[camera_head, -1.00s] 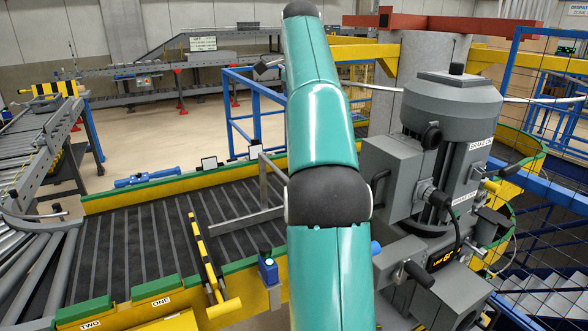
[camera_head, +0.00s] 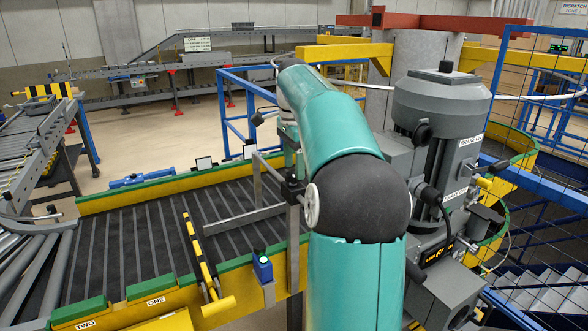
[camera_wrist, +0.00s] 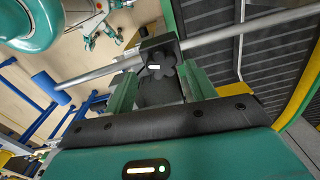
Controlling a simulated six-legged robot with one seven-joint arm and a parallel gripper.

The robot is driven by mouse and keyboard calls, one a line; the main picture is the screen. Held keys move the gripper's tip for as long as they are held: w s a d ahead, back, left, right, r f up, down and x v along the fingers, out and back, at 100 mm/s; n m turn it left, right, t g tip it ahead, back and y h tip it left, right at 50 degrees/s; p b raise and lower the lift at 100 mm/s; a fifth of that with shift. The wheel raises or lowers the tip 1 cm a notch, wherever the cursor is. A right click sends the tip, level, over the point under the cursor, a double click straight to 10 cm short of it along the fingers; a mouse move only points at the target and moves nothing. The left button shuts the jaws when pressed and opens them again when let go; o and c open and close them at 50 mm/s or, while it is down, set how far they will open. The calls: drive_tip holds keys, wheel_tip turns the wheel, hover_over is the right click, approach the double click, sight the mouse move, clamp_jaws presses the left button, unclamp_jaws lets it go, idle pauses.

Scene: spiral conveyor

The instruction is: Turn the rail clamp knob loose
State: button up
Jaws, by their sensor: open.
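The rail clamp knob (camera_wrist: 158,66) is black and lobed with a small white mark. In the wrist view it sits on a dark clamp block where a pale grey rail (camera_wrist: 220,35) passes. My gripper (camera_wrist: 160,76) is open, with one green finger on either side of the knob's near end. I cannot tell whether either finger touches it. In the head view a dark clamp (camera_head: 292,191) shows on top of a grey post (camera_head: 293,245) beside the conveyor, partly next to my arm. The knob's face and my fingertips cannot be made out there.
A dark slatted conveyor (camera_head: 150,235) with yellow and green edges runs left of my arm. A grey motor unit (camera_head: 440,110) stands close on the right. A blue-ended bar (camera_wrist: 45,85) shows in the wrist view. A yellow-black lever (camera_head: 200,258) stands at the conveyor's near edge.

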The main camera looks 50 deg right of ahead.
drive_tip(key=shift+w+f, duration=0.25)
drive_tip(key=shift+f, duration=0.7)
drive_tip(key=shift+s, duration=0.15)
drive_tip(key=c, duration=1)
drive_tip(key=shift+o, duration=0.2)
